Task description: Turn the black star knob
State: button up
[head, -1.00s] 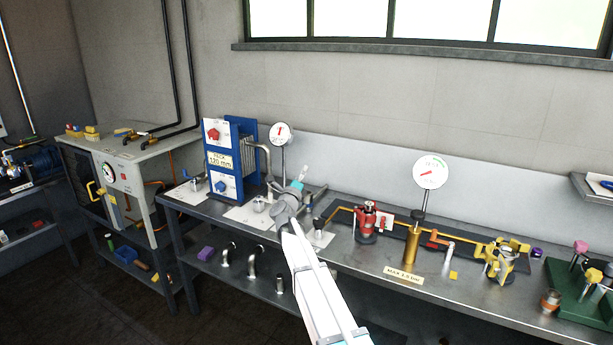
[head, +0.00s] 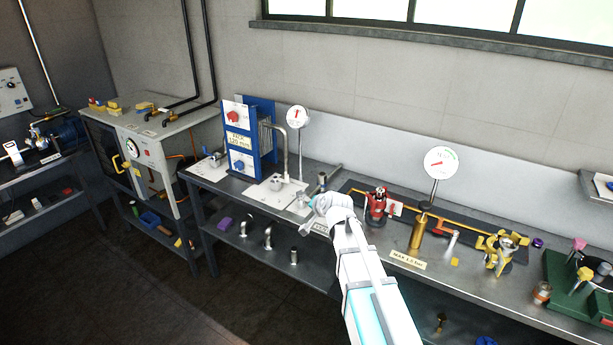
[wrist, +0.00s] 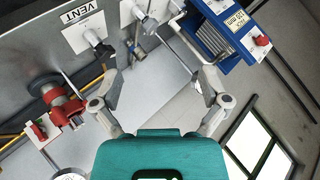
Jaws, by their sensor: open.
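A dark knob (wrist: 104,49) stands on a pale stem over a white plate marked VENT (wrist: 86,27), at the upper left of the wrist view. It looks like the black star knob, though its lobes are too small to make out. My gripper (wrist: 158,84) is open and empty in the wrist view, its fingers wide apart. The knob lies beyond the left finger, not between the fingers. In the head view my gripper (head: 322,204) is above the bench near the blue-framed unit and hides most of the plate below it.
The blue plate unit (head: 260,138) and its bent pipe stand left of my gripper. A red valve (head: 377,203), a brass cylinder (head: 418,231) and a gauge (head: 441,162) stand to the right. The steel bench (head: 464,262) has bare patches near its front edge.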

jog(key=s+d+n+g+h+p, duration=0.2)
jog(key=s+d+n+g+p, duration=0.1)
jog(key=s, duration=1)
jog(key=s+d+n+g+h+p, duration=0.2)
jog(key=s+d+g, duration=0.4)
jog(key=s, duration=0.8)
jog(key=shift+d+r+n+g+p, duration=0.15)
jog(key=shift+r+n+g+p, duration=0.3)
jog(key=shift+p, duration=0.8)
jog(key=shift+f, duration=0.1)
jog(key=c, duration=0.5)
